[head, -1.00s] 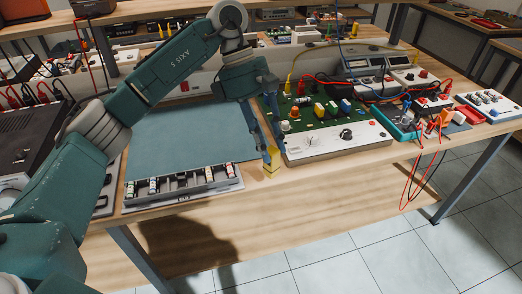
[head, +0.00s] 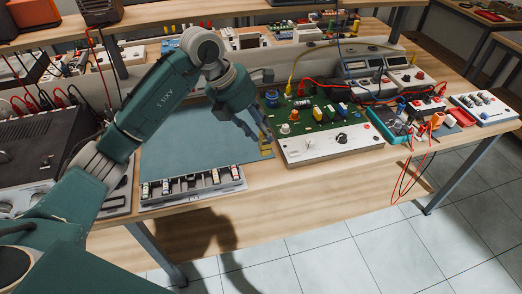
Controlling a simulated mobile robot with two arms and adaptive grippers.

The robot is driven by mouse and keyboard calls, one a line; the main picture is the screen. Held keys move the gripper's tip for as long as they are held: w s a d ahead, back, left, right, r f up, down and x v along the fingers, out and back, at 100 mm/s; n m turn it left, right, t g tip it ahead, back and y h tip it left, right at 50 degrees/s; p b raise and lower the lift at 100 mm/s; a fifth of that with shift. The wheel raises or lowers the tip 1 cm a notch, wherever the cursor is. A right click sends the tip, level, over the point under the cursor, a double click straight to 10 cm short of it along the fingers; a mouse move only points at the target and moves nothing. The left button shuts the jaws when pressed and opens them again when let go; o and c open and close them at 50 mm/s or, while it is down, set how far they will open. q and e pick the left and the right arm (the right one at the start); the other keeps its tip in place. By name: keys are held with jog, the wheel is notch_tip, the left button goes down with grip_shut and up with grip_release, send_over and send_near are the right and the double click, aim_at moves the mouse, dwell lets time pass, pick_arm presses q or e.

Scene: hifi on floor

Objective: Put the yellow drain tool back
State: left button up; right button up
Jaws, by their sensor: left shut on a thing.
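The yellow drain tool (head: 266,152) is a small yellow piece at the tips of my left gripper (head: 262,138). The gripper is shut on it, and the fingers hide part of it. The gripper reaches down from the upper left, its fingers slanting to the right. The tool is just left of the green circuit board (head: 300,127) and close to the right edge of the blue-grey mat (head: 215,135). I cannot tell whether it touches the bench. My right gripper is not in view.
A grey slotted tray (head: 192,186) with several small parts lies at the bench's front edge, left of the tool. A teal tray (head: 388,124) and red and black leads are at the right. Bare wood (head: 258,178) shows between the slotted tray and the board.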

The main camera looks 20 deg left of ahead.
aim_at(261, 153)
pick_arm(q)
notch_tip(261, 153, down, 9)
jog(key=shift+r+p, duration=0.2)
jog(key=shift+p, duration=0.5)
jog(key=shift+f, duration=0.1)
jog(key=shift+f, duration=0.15)
jog(key=o, duration=1.1)
jog(key=shift+r, duration=0.3)
jog(key=b+v, duration=0.2)
jog(key=v, duration=0.9)
jog(key=shift+s+r, duration=0.1)
jog(key=shift+r, duration=0.3)
